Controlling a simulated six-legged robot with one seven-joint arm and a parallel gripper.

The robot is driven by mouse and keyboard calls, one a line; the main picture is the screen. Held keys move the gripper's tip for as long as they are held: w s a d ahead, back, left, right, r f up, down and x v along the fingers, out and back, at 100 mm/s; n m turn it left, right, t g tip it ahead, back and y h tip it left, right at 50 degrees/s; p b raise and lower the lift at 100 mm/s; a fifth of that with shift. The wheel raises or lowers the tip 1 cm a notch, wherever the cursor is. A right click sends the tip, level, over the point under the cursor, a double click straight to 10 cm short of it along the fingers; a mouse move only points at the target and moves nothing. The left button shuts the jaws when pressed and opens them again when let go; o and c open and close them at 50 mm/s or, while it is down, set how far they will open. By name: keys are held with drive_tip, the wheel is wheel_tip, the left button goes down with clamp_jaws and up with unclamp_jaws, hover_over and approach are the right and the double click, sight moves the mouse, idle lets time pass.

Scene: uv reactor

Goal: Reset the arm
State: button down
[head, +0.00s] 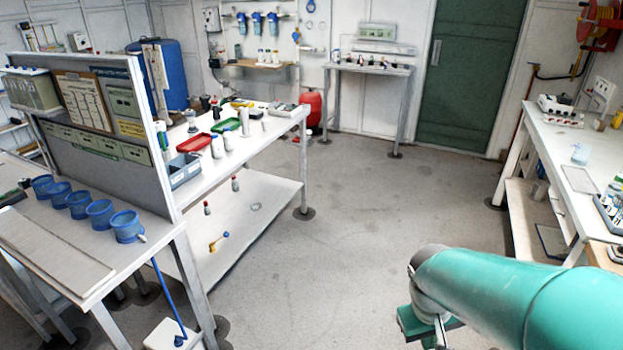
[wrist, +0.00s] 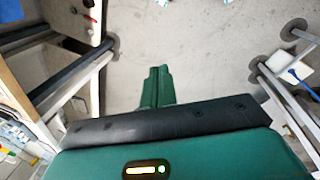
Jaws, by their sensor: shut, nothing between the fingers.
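My gripper (wrist: 158,76) shows in the wrist view as two green fingers side by side, closed together with nothing between them. It points at bare grey floor. In the head view my teal arm reaches in from the lower right, and a green part of its end shows at the bottom edge. The fingertips are hidden or out of frame there. The arm's end is over the open floor (head: 365,215), apart from the benches on both sides.
A white bench (head: 285,122) with trays and bottles stands at left, behind a bench with several blue cups (head: 128,226). A right-hand bench (head: 545,145) stands close beyond my arm. A green door (head: 468,75) is at the back. The middle floor is clear.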

drive_tip(key=s+a+r+t+y, duration=0.1)
drive_tip(key=s+a+r+t, duration=0.1)
drive_tip(key=a+r, duration=0.2)
drive_tip(key=s+a+r+m+t+y, duration=0.1)
drive_tip(key=s+a+r+t, duration=0.1)
drive_tip(key=r, duration=0.7)
drive_tip(key=shift+s+a+r+t, duration=0.15)
drive_tip(key=shift+a+r+t, duration=0.15)
drive_tip(key=shift+a+t, duration=0.6)
drive_tip(key=shift+a, duration=0.2)
